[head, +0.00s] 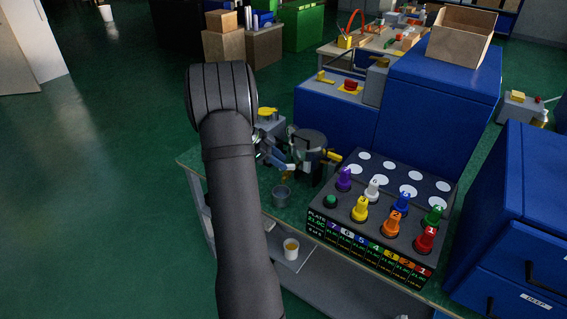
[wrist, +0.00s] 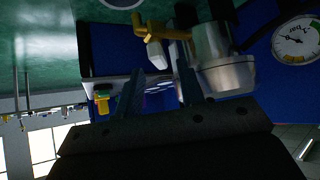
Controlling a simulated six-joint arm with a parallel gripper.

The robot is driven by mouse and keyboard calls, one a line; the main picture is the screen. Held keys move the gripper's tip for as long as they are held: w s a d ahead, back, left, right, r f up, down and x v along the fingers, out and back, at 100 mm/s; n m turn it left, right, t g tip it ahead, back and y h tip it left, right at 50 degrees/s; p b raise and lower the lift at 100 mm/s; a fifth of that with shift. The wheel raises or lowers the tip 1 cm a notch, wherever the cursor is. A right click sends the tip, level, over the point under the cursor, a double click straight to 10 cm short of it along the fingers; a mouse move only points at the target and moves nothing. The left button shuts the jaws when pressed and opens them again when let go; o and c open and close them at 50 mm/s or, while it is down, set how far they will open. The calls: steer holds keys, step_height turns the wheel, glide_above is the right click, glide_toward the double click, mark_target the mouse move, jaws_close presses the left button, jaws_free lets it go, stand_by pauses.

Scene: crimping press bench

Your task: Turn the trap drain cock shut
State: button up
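In the wrist view a yellow L-shaped lever (wrist: 160,33), which looks like the drain cock's handle, lies beside a shiny metal cylinder (wrist: 222,60). A pale grey block (wrist: 156,54) sits just below it in the picture. My gripper (wrist: 158,72) is open, its two fingers apart with nothing clearly held. The lever appears beyond the fingertips; I cannot tell whether they touch anything. In the head view my gripper (head: 272,150) is small and partly hidden behind my arm, among the fittings at the bench's left end. Which yellow part there is the cock is unclear.
A pressure gauge (wrist: 295,38) is close to the metal cylinder. Blue cabinets (head: 438,100) stand behind; open floor lies left.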

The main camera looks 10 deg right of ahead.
steer(key=shift+x, duration=1.05)
jaws_close()
